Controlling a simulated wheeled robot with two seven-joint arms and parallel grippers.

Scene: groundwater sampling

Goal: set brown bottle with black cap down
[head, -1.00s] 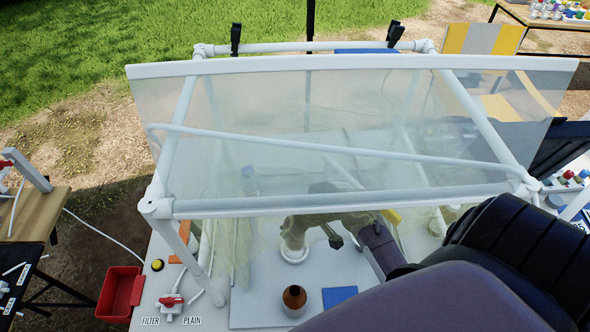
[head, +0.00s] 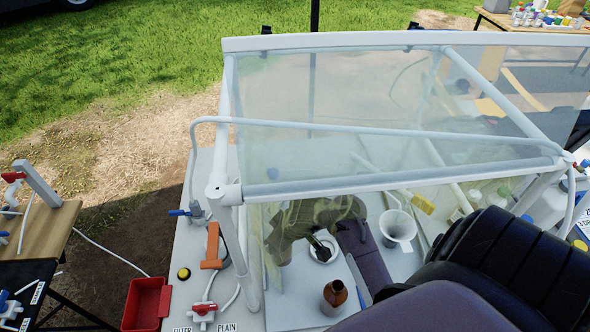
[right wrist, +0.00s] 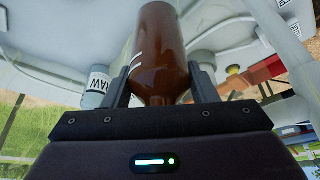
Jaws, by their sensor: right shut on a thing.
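In the right wrist view, my right gripper (right wrist: 160,82) is shut on a brown bottle (right wrist: 160,45), with one black finger on each side of its glossy body. In the head view my right arm reaches under the clear screen. The gripper and held bottle are not clear through the haze. My left gripper is not in view.
The clear screen (head: 380,95) and its white pipe frame (head: 223,192) stand over the work area. A white funnel (head: 398,228) is right of my arm. A white ring (head: 323,250) lies on the mat. A red bin (head: 147,304) stands at left. A RAW-labelled container (right wrist: 97,88) is near the gripper.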

